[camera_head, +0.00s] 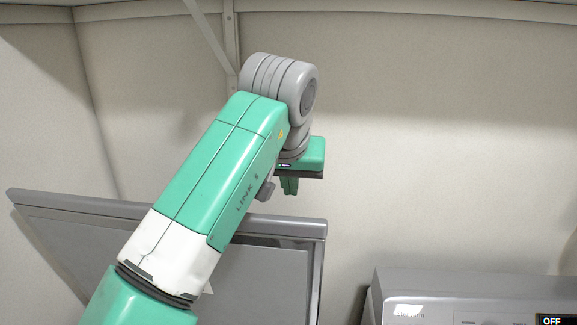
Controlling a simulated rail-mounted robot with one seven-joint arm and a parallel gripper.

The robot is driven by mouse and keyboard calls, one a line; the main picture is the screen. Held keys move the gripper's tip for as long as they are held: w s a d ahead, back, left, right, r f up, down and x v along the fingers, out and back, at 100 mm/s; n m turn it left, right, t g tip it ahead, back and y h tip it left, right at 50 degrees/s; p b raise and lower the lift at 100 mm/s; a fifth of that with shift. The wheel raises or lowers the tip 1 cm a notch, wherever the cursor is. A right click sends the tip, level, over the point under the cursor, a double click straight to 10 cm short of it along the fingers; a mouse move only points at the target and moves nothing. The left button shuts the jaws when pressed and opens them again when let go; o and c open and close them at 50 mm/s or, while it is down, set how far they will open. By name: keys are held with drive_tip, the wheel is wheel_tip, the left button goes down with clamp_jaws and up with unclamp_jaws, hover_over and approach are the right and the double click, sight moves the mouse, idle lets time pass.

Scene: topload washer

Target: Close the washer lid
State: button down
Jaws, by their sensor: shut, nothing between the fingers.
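The washer lid (293,227) is a grey panel at the lower left of the view. It stands raised, with its top edge running across behind my arm, and its lower part is cut off by the frame. My arm covers the middle of the lid. My gripper (290,187) points down just above the lid's top edge, near its right end. Its green fingers are shut and empty. A gap shows between the fingertips and the lid's edge in the picture; I cannot tell the depth between them. The washer's tub opening is not in view.
A grey appliance (430,285) with a control panel and a display reading OFF (552,320) stands at the lower right. Pale walls (440,150) close in the back and left. The space right of my gripper, above the appliance, is clear.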

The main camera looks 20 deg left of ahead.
drive_tip(key=shift+s+d+f, duration=0.1)
drive_tip(key=shift+s+f, duration=0.9)
drive_tip(key=shift+f, duration=0.2)
drive_tip(key=shift+s+d, duration=0.1)
drive_tip(key=shift+s, duration=0.3)
